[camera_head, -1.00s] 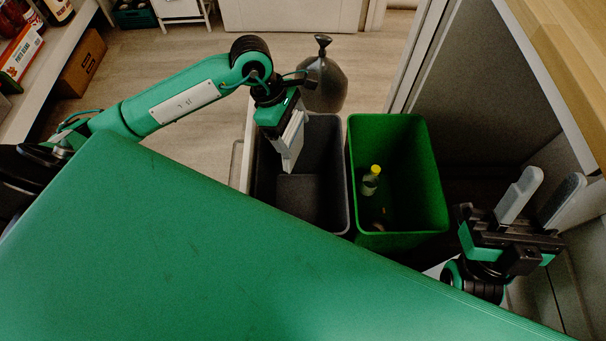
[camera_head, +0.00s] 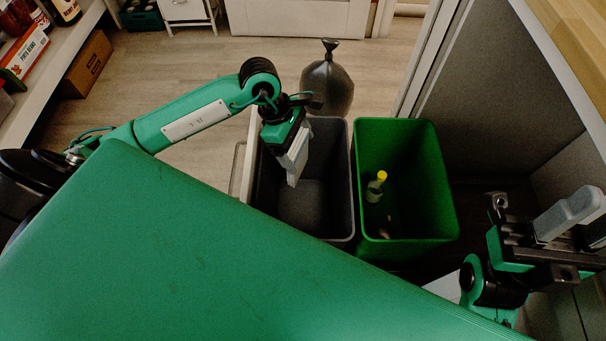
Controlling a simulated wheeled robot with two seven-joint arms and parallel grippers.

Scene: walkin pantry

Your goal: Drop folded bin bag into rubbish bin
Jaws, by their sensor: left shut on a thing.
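My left gripper (camera_head: 295,163) points down over the mouth of the grey bin (camera_head: 345,190), near its back left part. It is shut on the folded bin bag, which I cannot tell apart from the pale grey fingers at this size. The grey bin looks empty inside. Directly right of it stands a green bin (camera_head: 430,190) with a yellow-capped bottle (camera_head: 375,188) and a small item in it. My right gripper (camera_head: 580,215) is at the right edge, clear of both bins. Its fingers look apart and empty, partly cut off by the frame.
A dark, tied full bag (camera_head: 327,85) stands on the floor just behind the grey bin. A grey panel (camera_head: 490,90) rises at the right, beside a wooden top (camera_head: 580,40). A shelf with goods (camera_head: 50,70) runs along the left.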

